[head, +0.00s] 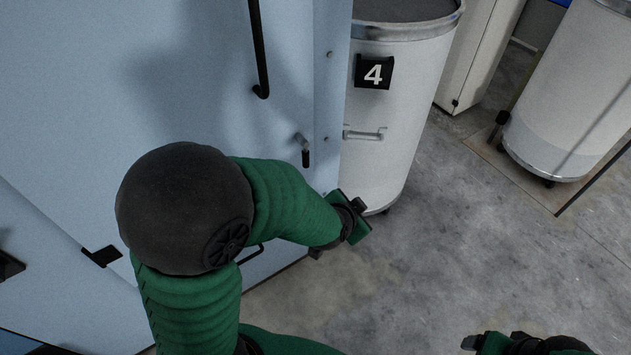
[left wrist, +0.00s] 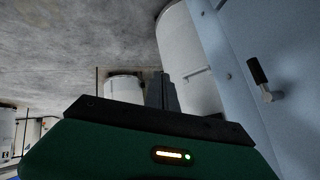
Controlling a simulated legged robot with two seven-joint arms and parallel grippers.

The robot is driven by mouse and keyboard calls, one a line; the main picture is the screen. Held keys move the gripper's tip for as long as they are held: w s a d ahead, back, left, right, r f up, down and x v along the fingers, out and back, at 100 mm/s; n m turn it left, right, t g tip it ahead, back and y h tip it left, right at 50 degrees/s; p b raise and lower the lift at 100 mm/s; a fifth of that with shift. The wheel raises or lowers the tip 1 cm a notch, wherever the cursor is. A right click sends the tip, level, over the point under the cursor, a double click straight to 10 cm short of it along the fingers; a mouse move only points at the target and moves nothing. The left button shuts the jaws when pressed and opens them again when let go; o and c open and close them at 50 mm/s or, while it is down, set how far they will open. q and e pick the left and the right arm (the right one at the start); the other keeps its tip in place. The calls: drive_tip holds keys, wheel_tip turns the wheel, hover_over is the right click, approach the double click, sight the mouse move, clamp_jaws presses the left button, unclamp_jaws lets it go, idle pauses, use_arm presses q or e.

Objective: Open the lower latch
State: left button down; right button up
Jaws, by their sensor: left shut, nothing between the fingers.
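A latch (head: 304,150) with a silver pivot and a black grip hanging down sits near the right edge of the pale blue door (head: 200,80). A latch also shows at the right of the left wrist view (left wrist: 259,78); I cannot tell whether it is the upper or lower one. My left gripper (head: 350,216) is beyond the door's right edge, below the visible latch and apart from it. Its fingers (left wrist: 162,92) are shut and empty. My left arm hides part of the lower door. My right gripper (head: 525,345) is cut off at the bottom edge, fingers unclear.
A white can marked 4 (head: 395,115) stands close beside the door, behind my left gripper. A long black handle (head: 259,50) hangs on the door above. Another white can (head: 570,90) stands at the far right. The concrete floor (head: 450,240) between is clear.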

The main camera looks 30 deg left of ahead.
use_arm(q)
drive_tip(key=w+a+f+m+t+y+b, duration=0.2)
drive_tip(key=w+f+t+b, duration=0.15)
drive_tip(key=f, duration=0.25)
use_arm(e)
drive_tip(key=shift+o, duration=1)
drive_tip(key=s+x, duration=0.2)
drive_tip(key=x, duration=0.6)
drive_tip(key=shift+w+f+b, duration=0.15)
drive_tip(key=shift+f+b, duration=0.15)
drive_tip(key=shift+f, duration=0.3)
drive_tip(key=shift+o, duration=0.6)
drive_tip(key=b+x, duration=0.3)
drive_tip(key=shift+s+d+f, duration=0.2)
drive_tip(key=shift+s, duration=0.05)
use_arm(q)
drive_tip(key=a+r+m+t+y+b, duration=0.2)
drive_tip(key=a+r+m+y+b, duration=0.1)
drive_tip(key=a+y, duration=0.4)
drive_tip(key=shift+w+r+m+y, duration=0.2)
drive_tip(key=shift+r+m+y, duration=0.15)
drive_tip(key=shift+m+y, duration=0.15)
use_arm(e)
drive_tip(key=shift+s+a+f, duration=0.1)
drive_tip(key=shift+a+f, duration=0.1)
drive_tip(key=shift+f, duration=1)
use_arm(q)
drive_tip(key=shift+w+a, duration=0.1)
